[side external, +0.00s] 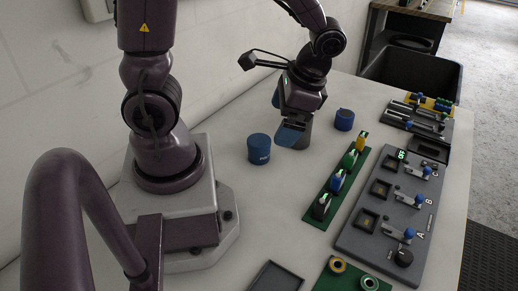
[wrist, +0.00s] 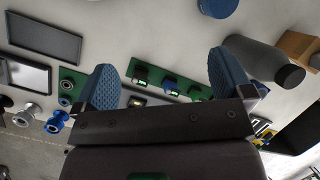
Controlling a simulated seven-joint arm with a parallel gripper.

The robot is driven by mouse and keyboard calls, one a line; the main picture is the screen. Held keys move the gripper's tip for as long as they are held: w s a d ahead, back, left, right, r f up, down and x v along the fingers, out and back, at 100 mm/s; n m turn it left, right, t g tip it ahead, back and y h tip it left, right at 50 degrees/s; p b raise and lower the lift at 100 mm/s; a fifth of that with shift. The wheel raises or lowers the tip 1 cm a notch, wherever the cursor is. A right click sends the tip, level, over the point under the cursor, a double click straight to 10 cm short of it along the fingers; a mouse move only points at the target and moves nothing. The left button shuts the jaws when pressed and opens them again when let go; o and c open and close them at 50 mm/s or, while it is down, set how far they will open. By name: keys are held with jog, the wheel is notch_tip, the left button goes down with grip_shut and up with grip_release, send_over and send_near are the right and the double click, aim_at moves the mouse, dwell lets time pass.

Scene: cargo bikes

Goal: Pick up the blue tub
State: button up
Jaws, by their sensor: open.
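A blue tub (side external: 259,149) with a small pale label on its side stands upright on the table, left of my gripper in the side view. A second blue cylinder (side external: 344,120) stands to the right of my gripper. My gripper (side external: 291,135) points down between them, apart from both, with a blue finger low near the table. In the wrist view my gripper (wrist: 165,80) shows two blue ribbed fingers spread wide with nothing held between them. A round blue object (wrist: 218,6) is cut off at the top edge there; I cannot tell which cylinder it is.
A grey bottle (wrist: 262,60) with a dark cap lies close by the right finger in the wrist view, near a brown block (wrist: 297,44). A green strip (side external: 338,186) with several coloured pieces and a grey switch panel (side external: 372,237) lie right. A black bin (side external: 410,77) stands behind.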

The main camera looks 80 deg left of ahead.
aim_at(268, 146)
jog(key=a+f+m+g+y, duration=0.2)
jog(key=a+f+m+y, duration=0.1)
jog(key=a+y, duration=0.1)
jog(key=a+f+m+g+y, duration=0.2)
jog(key=a+f+m+y, duration=0.1)
jog(key=a+f+y, duration=0.1)
jog(key=a+f+m+g+y, duration=0.2)
jog(key=a+f+m+y, duration=0.1)
jog(key=a+f+y, duration=0.1)
jog(key=shift+s+a+g, duration=0.25)
jog(key=shift+g, duration=0.05)
jog(key=shift+w+a+r+y, duration=0.1)
jog(key=shift+w+y, duration=0.1)
jog(key=shift+y, duration=0.1)
notch_tip(268, 146, down, 2)
jog(key=shift+f, duration=0.15)
notch_tip(268, 146, down, 4)
jog(key=shift+f, duration=0.1)
jog(key=shift+x, duration=1.15)
jog(key=shift+s+a, duration=0.2)
jog(key=shift+a, duration=0.1)
